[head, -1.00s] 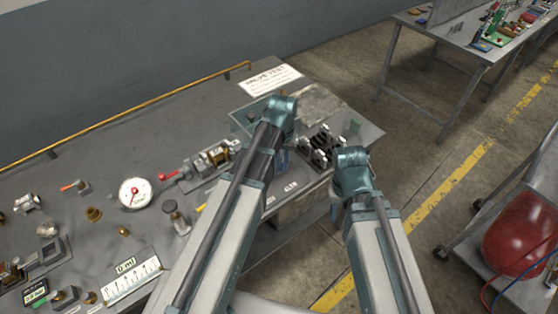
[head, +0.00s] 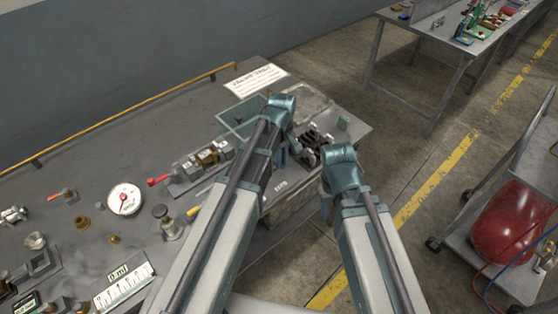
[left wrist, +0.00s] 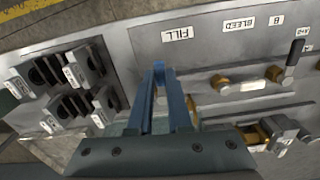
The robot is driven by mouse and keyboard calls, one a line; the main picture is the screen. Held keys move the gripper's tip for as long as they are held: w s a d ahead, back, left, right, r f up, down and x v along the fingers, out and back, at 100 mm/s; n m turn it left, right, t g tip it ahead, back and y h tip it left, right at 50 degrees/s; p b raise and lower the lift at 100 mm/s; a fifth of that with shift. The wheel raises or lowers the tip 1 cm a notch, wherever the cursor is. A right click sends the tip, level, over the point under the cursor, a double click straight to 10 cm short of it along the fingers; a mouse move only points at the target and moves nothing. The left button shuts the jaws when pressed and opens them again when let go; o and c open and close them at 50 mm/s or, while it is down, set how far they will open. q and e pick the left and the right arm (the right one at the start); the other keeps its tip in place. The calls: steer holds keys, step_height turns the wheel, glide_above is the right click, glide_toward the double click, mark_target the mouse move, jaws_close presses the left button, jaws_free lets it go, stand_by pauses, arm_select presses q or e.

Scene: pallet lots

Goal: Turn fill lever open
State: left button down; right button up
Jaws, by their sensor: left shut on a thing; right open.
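My left gripper (head: 281,157) reaches down at the front edge of the grey bench. In the left wrist view its blue fingers (left wrist: 163,88) are close together just below the white FILL label (left wrist: 177,34), which appears upside down. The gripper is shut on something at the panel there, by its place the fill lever. The lever itself is hidden by the fingers, so its angle cannot be told. My right gripper (head: 325,207) is open and empty, off the front edge of the bench.
Black clamp-like blocks (head: 312,145) stand right of my left gripper. A white gauge (head: 124,199), a red-handled valve (head: 158,181) and a scale (head: 123,285) lie on the bench to the left. A cart with a red tank (head: 508,222) stands at right.

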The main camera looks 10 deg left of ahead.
arm_select(q)
steer(key=shift+w+d+n, duration=0.1)
steer(key=shift+d+n, duration=0.05)
steer(key=shift+n, duration=0.35)
steer(key=c, duration=1.1)
jaws_free()
steer(key=shift+c, duration=0.2)
step_height(320, 180, up, 14)
steer(key=p, duration=1.3)
steer(key=shift+p, duration=0.4)
steer(key=shift+f, duration=0.2)
